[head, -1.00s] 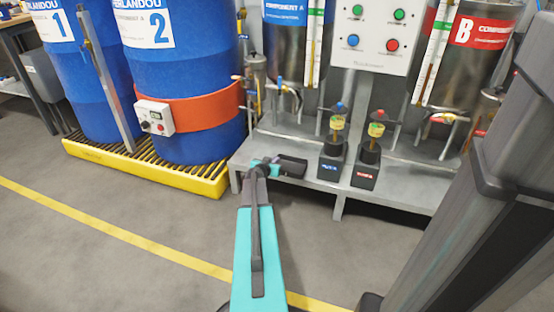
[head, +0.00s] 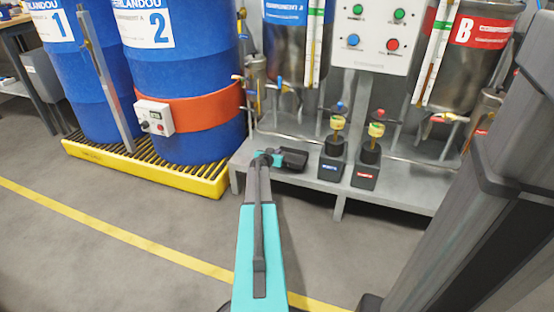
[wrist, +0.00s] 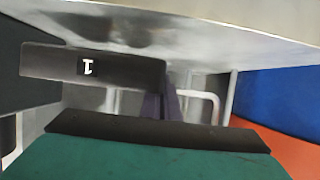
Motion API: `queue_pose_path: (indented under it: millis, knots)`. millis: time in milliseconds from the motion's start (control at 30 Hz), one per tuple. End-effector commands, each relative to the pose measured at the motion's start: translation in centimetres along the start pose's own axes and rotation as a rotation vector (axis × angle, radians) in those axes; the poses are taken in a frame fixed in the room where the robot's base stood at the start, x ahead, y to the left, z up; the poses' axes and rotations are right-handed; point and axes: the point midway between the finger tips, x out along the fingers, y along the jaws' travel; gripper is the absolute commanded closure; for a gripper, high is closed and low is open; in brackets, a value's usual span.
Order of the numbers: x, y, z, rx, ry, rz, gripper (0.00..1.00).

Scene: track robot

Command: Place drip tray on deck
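My gripper (head: 291,158) is a dark shape at the end of my teal arm, low over the left part of the grey deck (head: 309,186), near its front edge. In the head view its fingers are too small and dark to read. The wrist view shows a dark bar marked with an inverted 1 (wrist: 95,65) and a second black bar (wrist: 160,130) above a teal-green surface. I cannot tell whether these bars are fingers or something held. I cannot make out a drip tray for certain in either view.
Two small pumps, one blue-labelled (head: 333,163) and one red-labelled (head: 367,167), stand on the deck right of my gripper. Tanks and pipes stand behind. Blue drums (head: 190,75) stand on a yellow pallet (head: 150,172) at left. The floor in front is clear.

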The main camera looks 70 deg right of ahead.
Motion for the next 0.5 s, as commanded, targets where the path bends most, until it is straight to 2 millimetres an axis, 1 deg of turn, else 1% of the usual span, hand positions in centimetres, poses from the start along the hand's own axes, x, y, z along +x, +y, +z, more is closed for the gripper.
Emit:
queue_pose_path:
  millis: [167,400,500]
  knots:
    - [0.2,0.0,0.5,0.0,0.0,0.0,1.0]
    - [1.2,-0.1,2.8,0.0,0.0,0.0,1.0]
    - [1.4,-0.1,3.2,-0.001,0.001,0.0,1.0]
